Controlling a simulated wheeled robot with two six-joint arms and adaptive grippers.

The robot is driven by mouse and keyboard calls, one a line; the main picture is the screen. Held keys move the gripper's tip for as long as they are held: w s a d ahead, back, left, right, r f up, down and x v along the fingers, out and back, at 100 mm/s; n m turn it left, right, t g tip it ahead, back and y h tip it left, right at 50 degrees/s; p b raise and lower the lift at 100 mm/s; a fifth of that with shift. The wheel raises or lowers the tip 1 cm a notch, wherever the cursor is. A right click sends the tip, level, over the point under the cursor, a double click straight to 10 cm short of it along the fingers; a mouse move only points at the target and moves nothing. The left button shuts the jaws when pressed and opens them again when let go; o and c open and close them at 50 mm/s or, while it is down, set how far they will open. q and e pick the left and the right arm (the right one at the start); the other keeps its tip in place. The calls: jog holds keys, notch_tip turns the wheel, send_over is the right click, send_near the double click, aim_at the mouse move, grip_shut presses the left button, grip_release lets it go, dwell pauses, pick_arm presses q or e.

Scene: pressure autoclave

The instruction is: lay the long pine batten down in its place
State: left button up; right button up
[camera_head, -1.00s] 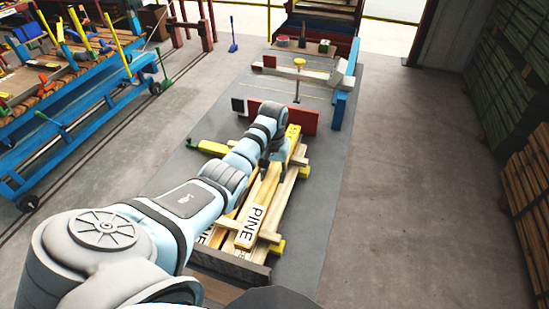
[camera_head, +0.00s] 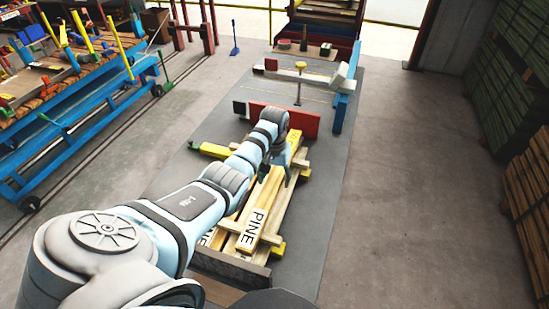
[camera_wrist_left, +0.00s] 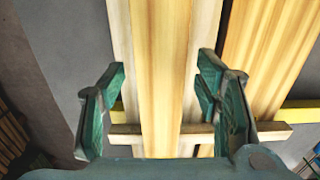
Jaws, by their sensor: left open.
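The long pine batten (camera_head: 258,212) is pale yellow with a white end label reading PINE. It lies lengthwise on top of the stack of pale timber on the low stand in the head view. My left gripper (camera_head: 278,174) is over the far half of the batten, and my arm covers part of it. In the left wrist view the batten (camera_wrist_left: 160,75) runs between the two open fingers of the gripper (camera_wrist_left: 160,105), with a gap on both sides. No finger visibly touches it. My right gripper is not in view.
A red panel (camera_head: 300,122) and a blue-ended beam frame (camera_head: 338,114) stand beyond the stack. A blue cart (camera_head: 90,110) with tools is at left. Timber racks (camera_head: 525,190) line the right. The floor (camera_head: 420,190) right of the stack is clear.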

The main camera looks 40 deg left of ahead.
aim_at(274, 179)
pick_arm(q)
notch_tip(274, 179, up, 13)
jog(key=p, duration=0.2)
jog(key=shift+r, duration=0.15)
dwell(0.3)
